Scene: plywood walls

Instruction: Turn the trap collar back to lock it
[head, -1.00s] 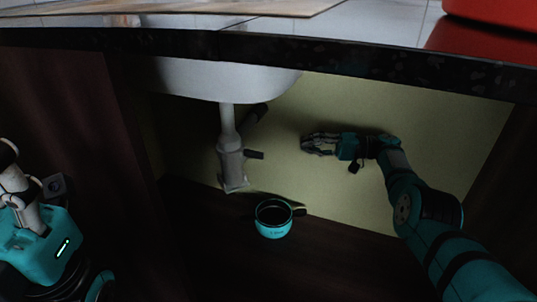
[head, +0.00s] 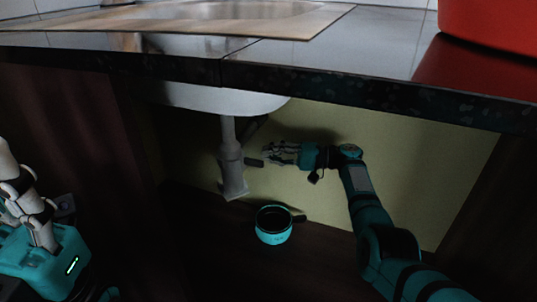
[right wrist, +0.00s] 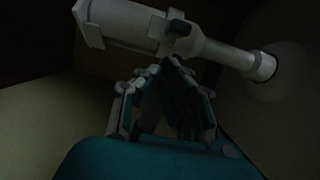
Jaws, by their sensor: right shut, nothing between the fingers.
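The grey-white trap (head: 232,165) hangs upright from the drain pipe under the sink basin. A dark tab (head: 254,162) sticks out to the right from its collar. My right gripper (head: 264,153) has its fingers shut and empty, with the tips pointing left, close to the tab; I cannot tell whether they touch. In the right wrist view the trap (right wrist: 125,22) runs across the top, with the dark tab (right wrist: 179,27) just beyond the closed fingertips (right wrist: 165,63).
A teal pot (head: 273,228) with a dark handle stands on the cabinet floor below and right of the trap. The dark counter edge (head: 330,83) and sink basin (head: 215,97) are overhead. The cabinet's right side is open apart from my arm.

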